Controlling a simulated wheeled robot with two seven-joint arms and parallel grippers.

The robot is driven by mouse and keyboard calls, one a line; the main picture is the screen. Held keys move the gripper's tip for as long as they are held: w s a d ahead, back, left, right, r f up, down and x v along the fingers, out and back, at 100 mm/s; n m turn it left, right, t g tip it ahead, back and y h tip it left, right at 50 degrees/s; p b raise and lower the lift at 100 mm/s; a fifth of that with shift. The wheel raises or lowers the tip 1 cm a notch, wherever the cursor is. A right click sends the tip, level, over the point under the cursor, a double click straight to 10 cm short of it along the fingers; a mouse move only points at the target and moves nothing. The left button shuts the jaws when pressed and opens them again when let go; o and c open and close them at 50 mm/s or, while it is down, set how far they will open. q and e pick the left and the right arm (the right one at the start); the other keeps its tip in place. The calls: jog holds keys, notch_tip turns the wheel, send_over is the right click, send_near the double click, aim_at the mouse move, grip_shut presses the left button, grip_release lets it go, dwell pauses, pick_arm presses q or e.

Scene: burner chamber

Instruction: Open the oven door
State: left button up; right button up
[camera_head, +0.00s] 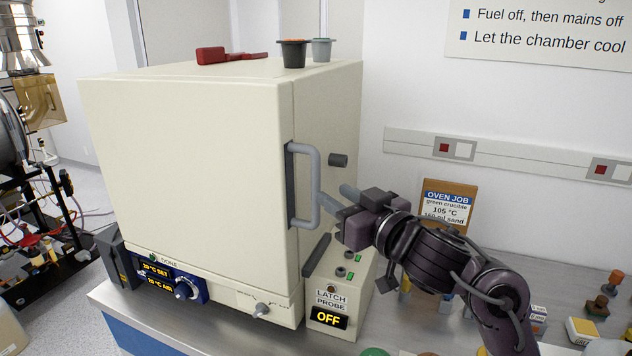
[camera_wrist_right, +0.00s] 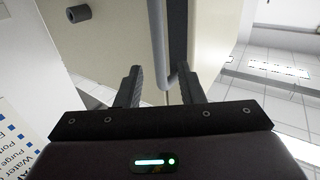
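The oven (camera_head: 330,110) is a large cream box on the bench. Its front door (camera_head: 190,160) looks shut, with a grey vertical bar handle (camera_head: 314,185) at its right edge. My right gripper (camera_head: 338,198) is open and empty just right of the handle, fingers pointing toward it. In the right wrist view the handle (camera_wrist_right: 158,35) appears between the two spread fingers of my right gripper (camera_wrist_right: 161,72). I cannot tell how far the bar lies between the fingertips. My left gripper is not in view.
A latch probe box (camera_head: 335,290) reading OFF stands below my right gripper. A red-handled tool (camera_head: 225,56) and two small crucibles (camera_head: 293,53) sit on the oven top. An oven job card (camera_head: 449,203) stands behind my right arm. Small items lie at the bench's right.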

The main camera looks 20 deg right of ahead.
aim_at(318, 185)
jog(key=w, duration=0.2)
jog(key=w+a+p, duration=0.1)
jog(key=w, duration=0.4)
jog(key=shift+w+a+f, duration=0.1)
jog(key=shift+w+a, duration=0.1)
jog(key=shift+a, duration=0.05)
jog(key=shift+c, duration=0.2)
grip_shut()
